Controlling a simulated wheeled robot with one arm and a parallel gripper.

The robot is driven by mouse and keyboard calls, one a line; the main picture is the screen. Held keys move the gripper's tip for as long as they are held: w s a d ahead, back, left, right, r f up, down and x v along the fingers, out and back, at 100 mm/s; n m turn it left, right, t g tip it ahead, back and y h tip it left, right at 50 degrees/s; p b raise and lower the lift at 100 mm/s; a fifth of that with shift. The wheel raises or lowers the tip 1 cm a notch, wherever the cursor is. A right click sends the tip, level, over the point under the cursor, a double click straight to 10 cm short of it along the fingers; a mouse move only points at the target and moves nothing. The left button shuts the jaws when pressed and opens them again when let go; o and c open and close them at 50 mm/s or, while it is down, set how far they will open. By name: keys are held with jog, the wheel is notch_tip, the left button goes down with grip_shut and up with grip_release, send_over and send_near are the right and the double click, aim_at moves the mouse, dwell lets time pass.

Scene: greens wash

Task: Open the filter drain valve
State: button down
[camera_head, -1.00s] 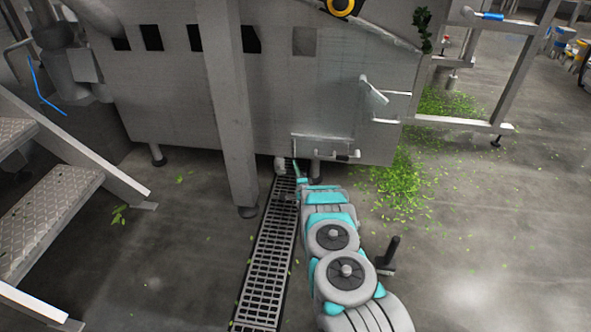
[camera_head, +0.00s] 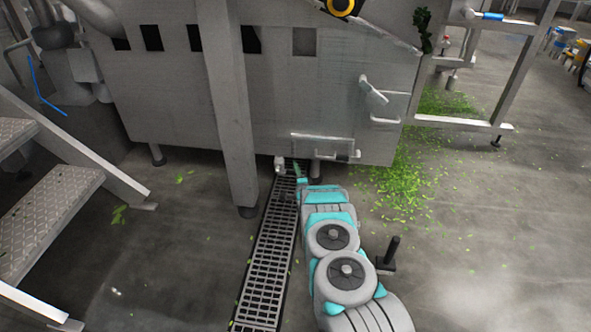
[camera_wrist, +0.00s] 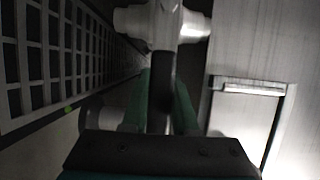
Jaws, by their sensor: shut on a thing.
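The filter drain valve is a pale pipe fitting (camera_wrist: 160,22) at the top middle of the wrist view, with a dark lever handle (camera_wrist: 161,85) running down from it. In the head view the valve (camera_head: 280,163) is small, low under the grey machine at the head of the floor drain. My gripper (camera_wrist: 165,100) has its two green fingers on either side of the dark lever and is shut on it. In the head view my gripper (camera_head: 299,172) is just right of the valve. The fingertips there are too small to make out.
The grey machine wall (camera_head: 180,110) overhangs the valve. A support leg (camera_head: 230,120) stands left of it. The slotted floor drain (camera_head: 268,265) runs toward me beside my arm. Metal steps (camera_head: 40,215) stand at the left. Green leaf scraps (camera_head: 400,180) lie at the right.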

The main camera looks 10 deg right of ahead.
jog(key=r+n, duration=0.1)
jog(key=r+n+g+p, duration=0.1)
jog(key=r+n+p, duration=0.1)
jog(key=n, duration=0.1)
jog(key=shift+w+a+g, duration=0.1)
jog(key=shift+a+g, duration=0.15)
jog(key=shift+g, duration=0.15)
jog(key=c, duration=0.7)
grip_release()
jog(key=shift+w, duration=0.1)
jog(key=shift+r, duration=0.1)
